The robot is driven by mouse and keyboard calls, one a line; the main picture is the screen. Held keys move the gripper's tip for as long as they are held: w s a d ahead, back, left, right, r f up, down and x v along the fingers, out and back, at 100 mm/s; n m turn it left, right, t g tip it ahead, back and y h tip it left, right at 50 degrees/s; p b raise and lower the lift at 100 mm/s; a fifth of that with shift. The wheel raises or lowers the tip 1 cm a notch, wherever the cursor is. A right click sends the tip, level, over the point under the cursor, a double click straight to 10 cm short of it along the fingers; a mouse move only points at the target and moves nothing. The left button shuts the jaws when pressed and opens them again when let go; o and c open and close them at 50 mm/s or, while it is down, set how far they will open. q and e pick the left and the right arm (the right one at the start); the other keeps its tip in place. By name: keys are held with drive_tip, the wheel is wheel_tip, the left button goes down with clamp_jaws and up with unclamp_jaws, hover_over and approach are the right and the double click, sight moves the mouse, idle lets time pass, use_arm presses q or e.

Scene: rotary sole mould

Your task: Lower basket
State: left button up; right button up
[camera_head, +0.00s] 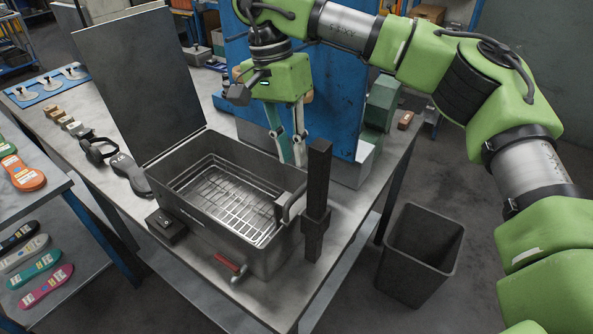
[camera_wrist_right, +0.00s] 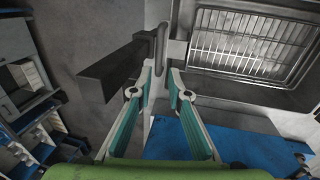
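The wire basket (camera_head: 228,203) sits inside the open grey tank (camera_head: 213,250), its grid floor visible below the tank's rim. It also shows in the right wrist view (camera_wrist_right: 250,43). The basket's dark loop handle (camera_head: 291,205) stands at the tank's right end, beside a dark upright post (camera_head: 318,170). My right gripper (camera_head: 289,148) is over the back right of the tank, pointing down. In the right wrist view its two fingers (camera_wrist_right: 161,75) are apart, with the handle (camera_wrist_right: 161,48) just beyond the gap between the tips. Nothing is held. My left gripper is out of view.
The tank's lid (camera_head: 140,85) stands open at the back left. A red-handled valve (camera_head: 230,265) projects at the front. A small black box (camera_head: 166,226) and dark sole (camera_head: 130,174) lie left. A blue panel (camera_head: 335,95) rises behind; a bin (camera_head: 418,255) stands right of the table.

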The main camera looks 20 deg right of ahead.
drive_tip(key=r, duration=0.4)
drive_tip(key=shift+w+a, duration=0.25)
drive_tip(key=shift+w, duration=0.1)
drive_tip(key=shift+r, duration=0.1)
